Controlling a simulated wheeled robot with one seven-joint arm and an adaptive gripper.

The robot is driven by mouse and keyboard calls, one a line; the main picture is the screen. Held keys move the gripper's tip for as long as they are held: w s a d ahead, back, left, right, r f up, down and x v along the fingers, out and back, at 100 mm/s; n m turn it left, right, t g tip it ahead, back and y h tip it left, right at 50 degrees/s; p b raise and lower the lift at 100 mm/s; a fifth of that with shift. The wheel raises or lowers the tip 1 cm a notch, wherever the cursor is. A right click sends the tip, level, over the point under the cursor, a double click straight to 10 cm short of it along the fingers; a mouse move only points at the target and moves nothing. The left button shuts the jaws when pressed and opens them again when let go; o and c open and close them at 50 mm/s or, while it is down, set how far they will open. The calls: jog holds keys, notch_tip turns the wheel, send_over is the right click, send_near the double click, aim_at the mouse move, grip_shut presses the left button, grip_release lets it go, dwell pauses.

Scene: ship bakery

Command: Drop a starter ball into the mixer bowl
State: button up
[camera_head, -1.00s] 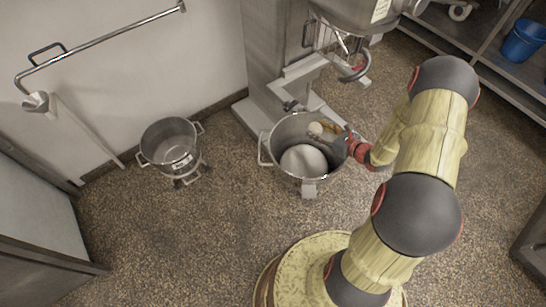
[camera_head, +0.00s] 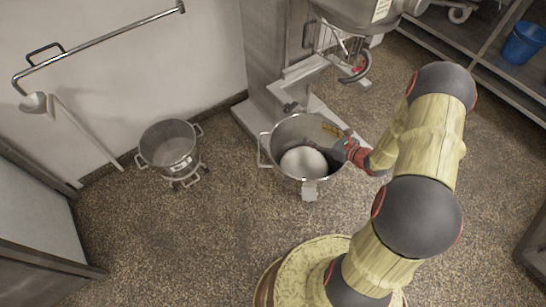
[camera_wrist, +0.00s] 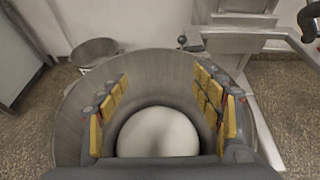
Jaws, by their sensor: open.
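The steel mixer bowl (camera_head: 273,143) stands on the mixer's base, with a large smooth white dough mass (camera_head: 303,160) inside it. My gripper (camera_head: 333,137) reaches over the bowl's right rim, its fingers partly hidden. In the wrist view my gripper (camera_wrist: 163,80) is open, with yellow-padded fingers spread apart inside the bowl's outline and nothing held between them. The white mass (camera_wrist: 158,132) shows below and between the fingers. I see no separate small starter ball in either current view; it may be hidden.
The mixer head with a hook (camera_head: 357,68) hangs behind and above the bowl. A second steel pot (camera_head: 168,147) on a wheeled stand is to the left by the wall. A blue bucket (camera_head: 523,41) sits on a shelf at upper right. Floor between the pots is clear.

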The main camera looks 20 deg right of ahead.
jog(key=v, duration=1.2)
dwell(0.4)
